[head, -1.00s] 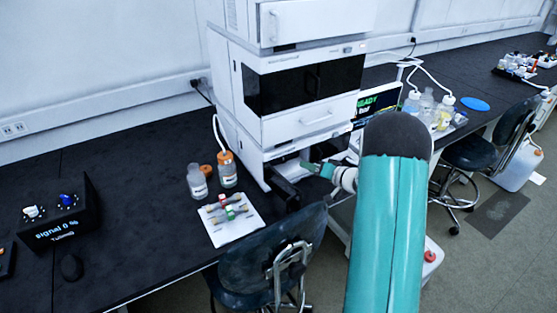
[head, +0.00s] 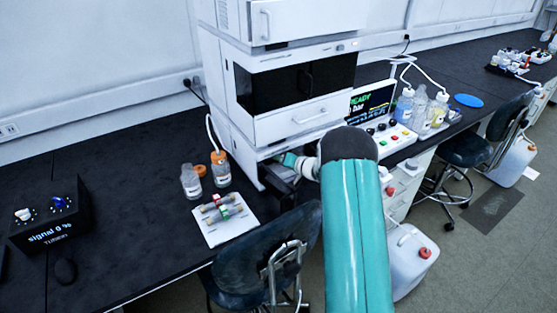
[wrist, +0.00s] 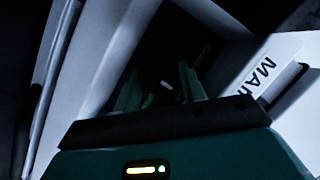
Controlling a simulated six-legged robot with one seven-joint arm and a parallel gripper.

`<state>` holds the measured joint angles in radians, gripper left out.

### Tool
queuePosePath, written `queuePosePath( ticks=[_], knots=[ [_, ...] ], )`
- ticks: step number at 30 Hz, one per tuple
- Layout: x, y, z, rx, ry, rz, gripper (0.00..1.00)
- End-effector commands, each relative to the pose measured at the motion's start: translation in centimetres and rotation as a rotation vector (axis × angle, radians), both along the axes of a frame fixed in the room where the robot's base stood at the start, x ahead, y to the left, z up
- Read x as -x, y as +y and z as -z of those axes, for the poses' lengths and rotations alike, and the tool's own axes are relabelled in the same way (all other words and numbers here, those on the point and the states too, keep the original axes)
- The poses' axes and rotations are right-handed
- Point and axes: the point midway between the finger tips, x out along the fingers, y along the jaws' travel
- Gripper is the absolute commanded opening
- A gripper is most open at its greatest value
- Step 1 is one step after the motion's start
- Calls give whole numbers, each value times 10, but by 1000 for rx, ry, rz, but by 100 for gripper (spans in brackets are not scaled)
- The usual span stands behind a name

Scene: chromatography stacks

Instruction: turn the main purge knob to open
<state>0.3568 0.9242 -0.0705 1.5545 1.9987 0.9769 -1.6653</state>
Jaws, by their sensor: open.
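My gripper (wrist: 160,88) is open in the wrist view, with its two green fingers pointing into a dark recess. Between the fingertips is a dark area with a small pale mark; I cannot tell for sure that this is the main purge knob. A white panel (wrist: 240,78) with a label starting "MA" stands to the right of the fingers, partly cut off. In the head view my gripper's teal end (head: 290,160) reaches into the lower opening of the white instrument stack (head: 305,122). The fingertips and any knob there are hidden.
A white tray (head: 212,236) with small fittings and two bottles (head: 190,181) stand left of the opening. A dark chair (head: 262,245) is in front of the bench. A console screen (head: 372,100) reads "READY". A signal box (head: 50,220) sits at far left.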

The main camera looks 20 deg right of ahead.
Motion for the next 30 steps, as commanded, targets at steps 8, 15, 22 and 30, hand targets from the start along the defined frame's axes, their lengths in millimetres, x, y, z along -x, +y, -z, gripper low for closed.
queuePosePath(
  ticks=[8, 15, 22, 30],
  knots=[
    [0, 0, 0, 0, 0, 0, 13],
    [1, 0, 0, -7, 1, 0, 9],
    [1, -2, 1, -70, 14, 0, 9],
    [1, -3, 1, -251, 49, 2, 9]
  ],
)
